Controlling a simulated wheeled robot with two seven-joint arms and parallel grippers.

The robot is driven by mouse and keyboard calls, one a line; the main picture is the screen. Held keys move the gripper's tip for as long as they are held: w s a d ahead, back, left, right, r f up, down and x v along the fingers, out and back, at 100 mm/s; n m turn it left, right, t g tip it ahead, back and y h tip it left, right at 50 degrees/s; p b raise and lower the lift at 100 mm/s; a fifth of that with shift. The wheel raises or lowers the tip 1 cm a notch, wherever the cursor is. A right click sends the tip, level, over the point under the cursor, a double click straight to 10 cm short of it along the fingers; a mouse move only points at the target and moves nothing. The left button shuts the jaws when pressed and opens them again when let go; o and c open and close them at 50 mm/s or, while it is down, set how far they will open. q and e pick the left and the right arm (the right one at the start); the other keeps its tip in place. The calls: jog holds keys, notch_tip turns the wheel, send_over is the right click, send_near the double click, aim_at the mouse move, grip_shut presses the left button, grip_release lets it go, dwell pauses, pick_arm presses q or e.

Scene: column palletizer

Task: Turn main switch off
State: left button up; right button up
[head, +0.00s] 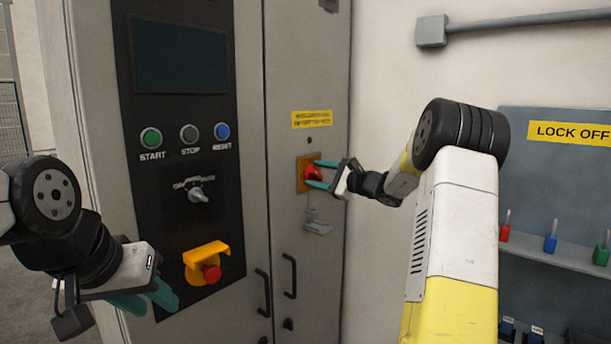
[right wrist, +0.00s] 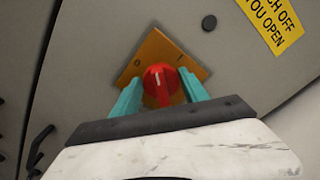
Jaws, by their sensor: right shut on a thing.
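The main switch is a red knob (head: 313,173) on an orange-yellow plate (head: 304,186), set on the grey cabinet's right door. In the right wrist view the knob (right wrist: 161,84) shows a short pale mark on its face, and its plate (right wrist: 153,50) looks tilted by the camera's roll. My right gripper (head: 317,173) is shut on the knob, with one teal finger on each side of it; the fingers also show in the right wrist view (right wrist: 161,93). My left gripper (head: 150,299) hangs at the lower left, in front of the cabinet and away from the switch. Its finger gap is unclear.
A black panel (head: 170,240) left of the switch carries START, STOP and RESET buttons, a selector (head: 198,195) and a red emergency button (head: 211,272). A hasp (head: 318,227) hangs below the switch. A lock-off board (head: 560,185) with padlocks is at right.

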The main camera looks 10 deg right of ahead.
jog(key=n, duration=0.3)
jog(key=shift+f+n, duration=0.15)
jog(key=shift+n, duration=0.15)
jog(key=shift+f+n, duration=0.1)
jog(key=shift+n, duration=1.7)
jog(key=o, duration=1.3)
jog(key=shift+s, duration=0.1)
jog(key=v, duration=0.7)
jog(key=shift+s+d, duration=0.2)
jog(key=shift+s, duration=0.1)
